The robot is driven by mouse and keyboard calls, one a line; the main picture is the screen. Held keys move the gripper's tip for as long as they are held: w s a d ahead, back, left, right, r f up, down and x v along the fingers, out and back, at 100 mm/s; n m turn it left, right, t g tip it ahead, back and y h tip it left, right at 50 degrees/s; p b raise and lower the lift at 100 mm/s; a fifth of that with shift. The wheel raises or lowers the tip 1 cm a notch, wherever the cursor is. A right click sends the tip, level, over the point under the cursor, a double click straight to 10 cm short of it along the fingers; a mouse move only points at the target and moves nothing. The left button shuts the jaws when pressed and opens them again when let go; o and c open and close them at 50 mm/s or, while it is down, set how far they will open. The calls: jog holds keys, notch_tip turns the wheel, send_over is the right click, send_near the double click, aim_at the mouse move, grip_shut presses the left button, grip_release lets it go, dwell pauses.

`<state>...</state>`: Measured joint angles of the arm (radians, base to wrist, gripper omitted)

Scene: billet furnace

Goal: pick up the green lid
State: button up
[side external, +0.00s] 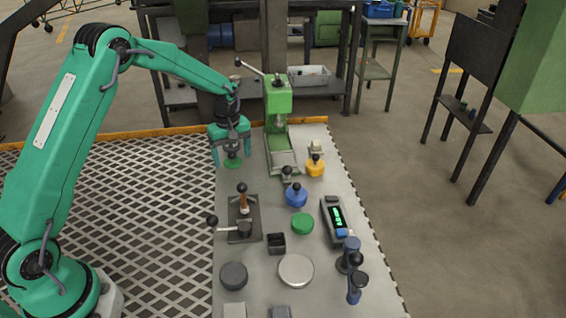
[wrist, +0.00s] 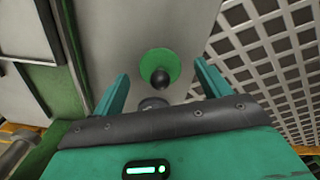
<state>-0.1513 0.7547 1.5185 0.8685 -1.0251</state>
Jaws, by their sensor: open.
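The green lid (side external: 233,162) is a round disc with a dark ball knob. It rests on the grey table near its far left edge, by the grating. In the wrist view the green lid (wrist: 151,60) lies ahead of and between the fingertips, with its knob (wrist: 160,78) near the middle. My gripper (side external: 231,158) is above the lid, pointing down, with a finger on each side. In the wrist view my gripper (wrist: 160,73) is open, and a gap shows between each finger and the knob. Nothing is held.
A green press (side external: 278,95) stands right of my gripper. A yellow lid (side external: 315,169), a blue lid (side external: 296,199) and a plain green disc (side external: 302,224) are farther right and nearer. A clamp (side external: 243,225) stands in front. Bare table lies around the green lid.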

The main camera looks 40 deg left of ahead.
jog(key=shift+f, duration=0.25)
dwell(0.3)
jog(key=c, duration=1.1)
jog(key=shift+r, duration=0.1)
